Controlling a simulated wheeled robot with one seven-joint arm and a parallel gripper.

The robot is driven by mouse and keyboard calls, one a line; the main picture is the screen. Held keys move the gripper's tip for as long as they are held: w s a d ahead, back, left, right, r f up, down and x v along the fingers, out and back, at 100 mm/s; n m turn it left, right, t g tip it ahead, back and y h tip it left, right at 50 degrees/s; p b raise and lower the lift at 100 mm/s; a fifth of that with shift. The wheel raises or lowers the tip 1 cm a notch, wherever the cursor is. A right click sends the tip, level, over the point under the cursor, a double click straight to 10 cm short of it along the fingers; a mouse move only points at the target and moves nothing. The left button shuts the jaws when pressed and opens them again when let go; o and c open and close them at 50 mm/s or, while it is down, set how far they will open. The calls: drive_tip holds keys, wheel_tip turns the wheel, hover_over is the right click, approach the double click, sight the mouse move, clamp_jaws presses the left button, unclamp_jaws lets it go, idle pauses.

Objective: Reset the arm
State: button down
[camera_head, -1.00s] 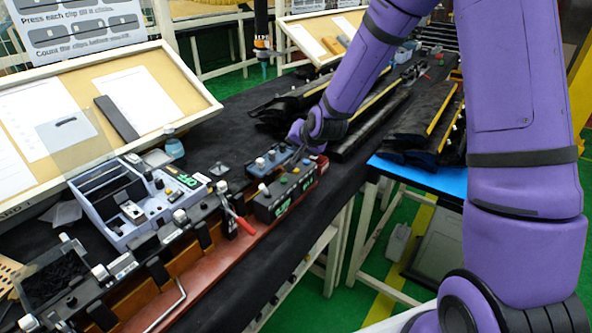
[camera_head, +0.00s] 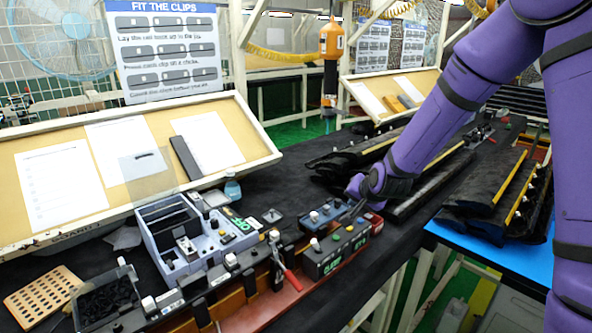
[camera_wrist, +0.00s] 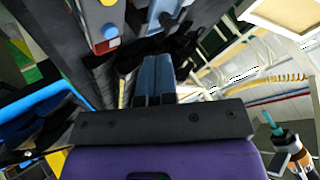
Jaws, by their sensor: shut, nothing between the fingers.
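My purple arm reaches in from the upper right in the head view. Its wrist is low over the bench, and my gripper (camera_head: 357,204) is just behind the black control box (camera_head: 336,248) with coloured buttons. The fingers are small and partly hidden there. In the wrist view my gripper (camera_wrist: 155,62) shows two blue-grey fingers closed side by side, with nothing between them. I cannot tell whether the fingertips touch anything.
A blue-grey divided tray (camera_head: 181,268), a red-handled clamp (camera_head: 290,276) and a small bin of black clips (camera_head: 105,303) stand left. Long dark trim parts (camera_head: 500,195) lie right. An orange screwdriver (camera_head: 331,40) hangs behind. Dark cloth (camera_head: 275,190) is bare behind the control box.

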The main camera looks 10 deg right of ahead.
drive_tip(key=s+d+r+n, duration=0.1)
drive_tip(key=s+r+n, duration=0.1)
drive_tip(key=s+r, duration=0.65)
drive_tip(key=s+d+r+n+g, duration=0.1)
drive_tip(key=s+r, duration=0.4)
drive_tip(key=s, duration=0.4)
drive_tip(key=s+d+r+n+g+h, duration=0.1)
drive_tip(key=s+r, duration=0.3)
drive_tip(key=s, duration=0.6)
drive_tip(key=s+d+r+n+g, duration=0.1)
drive_tip(key=s+d+r+n, duration=0.1)
drive_tip(key=s+r, duration=0.3)
drive_tip(key=s+d, duration=0.1)
drive_tip(key=s, duration=0.3)
drive_tip(key=shift+s+r+g+h, duration=0.25)
drive_tip(key=shift+r+g+h, duration=0.05)
drive_tip(key=shift+h, duration=0.1)
drive_tip(key=shift+d, duration=0.1)
